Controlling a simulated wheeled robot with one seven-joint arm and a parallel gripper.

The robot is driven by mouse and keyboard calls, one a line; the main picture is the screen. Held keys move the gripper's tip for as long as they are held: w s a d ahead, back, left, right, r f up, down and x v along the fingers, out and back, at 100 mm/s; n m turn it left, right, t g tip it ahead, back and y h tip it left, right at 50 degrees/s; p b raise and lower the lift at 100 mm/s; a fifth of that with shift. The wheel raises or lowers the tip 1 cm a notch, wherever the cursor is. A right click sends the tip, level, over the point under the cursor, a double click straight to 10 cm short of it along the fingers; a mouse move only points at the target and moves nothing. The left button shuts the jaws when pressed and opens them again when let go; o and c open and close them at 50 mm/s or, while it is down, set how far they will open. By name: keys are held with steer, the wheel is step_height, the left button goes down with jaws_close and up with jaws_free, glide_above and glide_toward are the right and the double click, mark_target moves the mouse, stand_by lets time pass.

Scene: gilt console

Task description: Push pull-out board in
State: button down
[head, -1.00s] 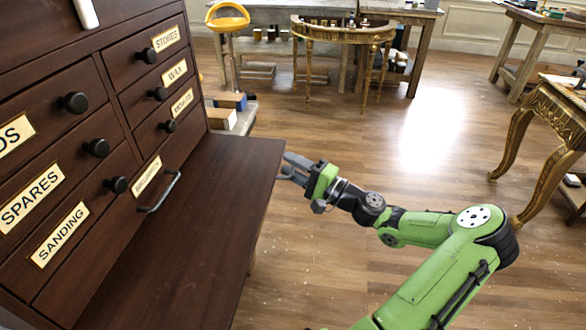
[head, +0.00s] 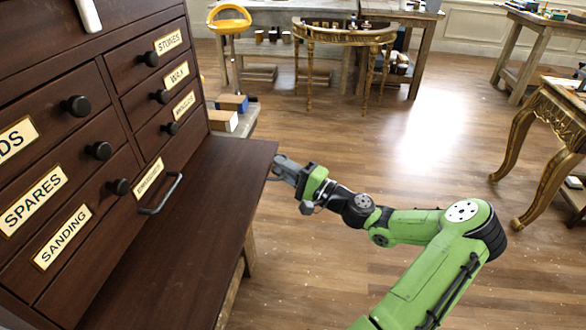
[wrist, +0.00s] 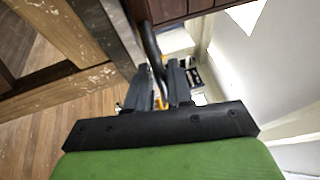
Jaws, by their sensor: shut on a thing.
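The pull-out board (head: 190,225) is a flat dark-brown panel sticking out from the dark drawer cabinet (head: 60,130), below its drawers. My gripper (head: 275,172) is at the board's outer right edge, near its far corner. In the wrist view my gripper's dark fingers (wrist: 165,88) are closed around a dark curved bar, the board's handle (wrist: 151,45). The board's edge hides most of this handle in the head view.
A bar handle (head: 160,194) sits on the cabinet's lower drawer, above the board. A yellow stool (head: 230,20) and a gilt console (head: 340,35) stand at the back. A gilt table (head: 560,115) stands at the right. Open wooden floor lies between.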

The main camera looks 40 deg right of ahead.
mark_target(221, 159)
steer(key=w+a, duration=0.3)
steer(key=w, duration=0.1)
steer(key=w+a+p, duration=0.1)
steer(key=w+a, duration=0.2)
steer(key=w, duration=0.1)
steer(key=w+a, duration=0.3)
steer(key=w, duration=0.1)
steer(key=shift+a+r, duration=0.1)
steer(key=shift+r, duration=0.25)
steer(key=shift+w+a+r, duration=0.15)
steer(key=c, duration=1.2)
jaws_free()
steer(key=shift+a, duration=0.1)
